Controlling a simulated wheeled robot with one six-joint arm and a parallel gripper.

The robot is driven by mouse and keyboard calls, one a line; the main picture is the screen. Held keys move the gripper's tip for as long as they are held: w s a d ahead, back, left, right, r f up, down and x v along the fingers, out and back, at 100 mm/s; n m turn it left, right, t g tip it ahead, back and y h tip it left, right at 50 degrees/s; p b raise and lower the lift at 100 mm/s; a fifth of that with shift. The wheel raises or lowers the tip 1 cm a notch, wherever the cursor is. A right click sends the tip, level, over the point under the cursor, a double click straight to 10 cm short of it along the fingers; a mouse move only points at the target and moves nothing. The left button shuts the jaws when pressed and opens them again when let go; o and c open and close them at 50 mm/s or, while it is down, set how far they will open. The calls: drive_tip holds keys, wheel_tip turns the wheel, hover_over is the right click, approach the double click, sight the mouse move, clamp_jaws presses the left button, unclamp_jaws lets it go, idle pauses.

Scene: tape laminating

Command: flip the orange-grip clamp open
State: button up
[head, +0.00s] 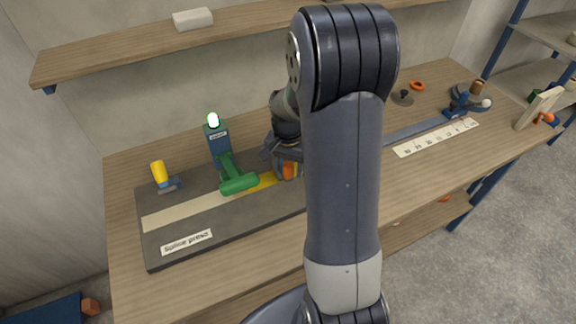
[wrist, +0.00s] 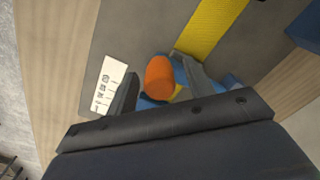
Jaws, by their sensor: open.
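The orange-grip clamp (head: 289,170) is on the dark splice press board, partly hidden by my gripper and arm in the head view. In the wrist view its rounded orange grip (wrist: 160,76) points up toward the camera, with blue metal below it. My gripper (wrist: 157,70) is open, with one dark finger on each side of the orange grip. I cannot tell whether either finger touches it. In the head view my gripper (head: 283,158) is low over the board at the clamp.
The board (head: 160,250) carries a cream strip (head: 185,211) and yellow tape (wrist: 212,28). The green-handled press (head: 238,185), with a lit green lamp, stands just left of my gripper. A yellow-grip clamp (head: 160,174) is farther left. A white ruler (head: 436,138) lies right.

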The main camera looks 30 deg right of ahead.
drive_tip(key=shift+f, duration=0.15)
drive_tip(key=shift+c, duration=0.3)
clamp_jaws()
